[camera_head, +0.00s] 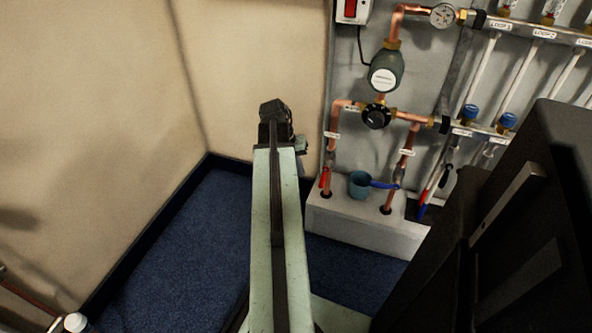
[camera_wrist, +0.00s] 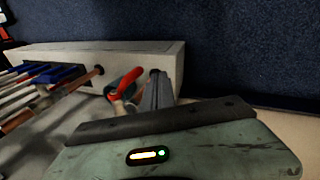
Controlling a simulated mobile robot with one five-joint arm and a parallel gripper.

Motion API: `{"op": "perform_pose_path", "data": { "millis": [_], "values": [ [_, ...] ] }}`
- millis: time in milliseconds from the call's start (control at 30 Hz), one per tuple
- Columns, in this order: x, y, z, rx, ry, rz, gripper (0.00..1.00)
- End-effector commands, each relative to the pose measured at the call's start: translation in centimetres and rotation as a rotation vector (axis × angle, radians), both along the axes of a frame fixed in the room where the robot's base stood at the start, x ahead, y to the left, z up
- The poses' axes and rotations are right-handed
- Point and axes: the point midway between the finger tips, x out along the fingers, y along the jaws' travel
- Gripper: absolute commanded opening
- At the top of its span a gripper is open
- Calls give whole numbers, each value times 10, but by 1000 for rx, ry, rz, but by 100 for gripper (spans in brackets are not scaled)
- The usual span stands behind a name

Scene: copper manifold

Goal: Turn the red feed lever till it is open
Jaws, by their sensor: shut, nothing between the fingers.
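The red feed lever (camera_head: 323,178) sits low on the left copper pipe (camera_head: 331,158), just above the white plinth. In the head view it is small and stands steeply, close to the pipe. In the wrist view the red lever (camera_wrist: 124,81) slants up to the right, just left of my gripper. My gripper (camera_wrist: 160,82) is shut with nothing held, its fingers pointing toward the plinth. I cannot tell whether the fingers touch the lever. In the head view my arm hides the fingers.
A blue lever (camera_head: 384,184) is on the right pipe, with a teal cup (camera_head: 360,184) beside it on the plinth (camera_head: 370,226). A green pump (camera_head: 386,72) and black dial (camera_head: 376,116) are above. A large black object (camera_head: 540,210) fills the right. Blue carpet is clear at left.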

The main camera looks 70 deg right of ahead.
Motion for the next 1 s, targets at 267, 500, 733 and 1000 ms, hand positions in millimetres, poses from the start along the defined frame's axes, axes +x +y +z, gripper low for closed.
{"op": "perform_pose_path", "data": {
  "millis": [267, 500, 733, 1000],
  "values": [
    [-31, -9, -32, 1, 0, -1, 0],
    [-47, -15, -33, 0, 0, 1, 0],
    [-47, -15, -32, 1, 0, 2, 0],
    [-60, -18, -39, 0, 1, 0, 0]
  ]
}}
